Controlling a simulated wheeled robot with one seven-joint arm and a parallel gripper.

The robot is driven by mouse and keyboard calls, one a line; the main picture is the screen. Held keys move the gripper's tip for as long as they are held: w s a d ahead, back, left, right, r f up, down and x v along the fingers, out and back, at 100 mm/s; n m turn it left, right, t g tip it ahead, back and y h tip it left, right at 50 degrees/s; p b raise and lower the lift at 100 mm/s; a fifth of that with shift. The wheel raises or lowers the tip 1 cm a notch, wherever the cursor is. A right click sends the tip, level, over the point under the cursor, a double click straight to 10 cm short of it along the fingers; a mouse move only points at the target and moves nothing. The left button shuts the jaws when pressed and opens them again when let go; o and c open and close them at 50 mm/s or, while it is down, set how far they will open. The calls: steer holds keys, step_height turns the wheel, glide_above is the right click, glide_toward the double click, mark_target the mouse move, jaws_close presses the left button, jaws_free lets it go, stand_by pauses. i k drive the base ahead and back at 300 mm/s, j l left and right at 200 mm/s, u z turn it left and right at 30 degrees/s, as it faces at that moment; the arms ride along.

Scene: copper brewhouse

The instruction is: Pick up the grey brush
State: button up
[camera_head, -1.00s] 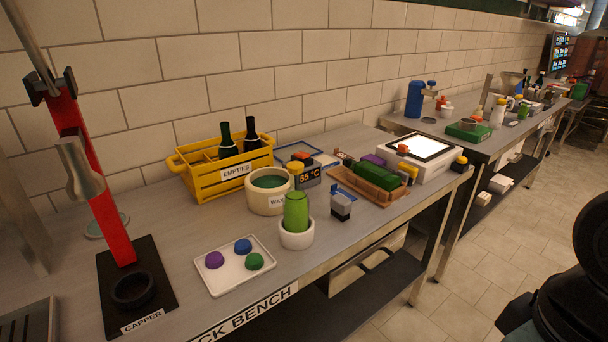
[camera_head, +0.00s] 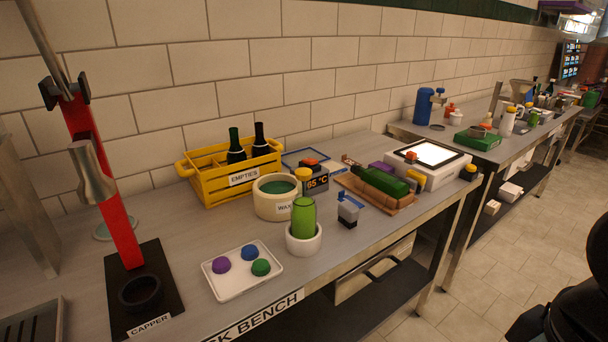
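I cannot make out a thing that is clearly a grey brush. My gripper's fingers do not show. A dark, rounded part, probably of my arm, fills the lower right corner, well apart from the bench (camera_head: 180,226).
The bench holds a yellow crate (camera_head: 215,187) with dark bottles, a wax pot (camera_head: 268,208), a white cup (camera_head: 303,246), a tray of caps (camera_head: 229,285), a red capper (camera_head: 118,225), and a green bottle on a wooden cradle (camera_head: 384,198). Open floor lies right.

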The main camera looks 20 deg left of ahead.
mark_target(348, 214)
steer(key=i+l, duration=0.3)
steer(key=i+l+u, duration=0.1)
steer(key=u, duration=0.3)
steer(key=i+l+u, duration=0.15)
steer(key=u, duration=0.2)
steer(key=i+l+u, duration=0.2)
steer(key=u, duration=1.3)
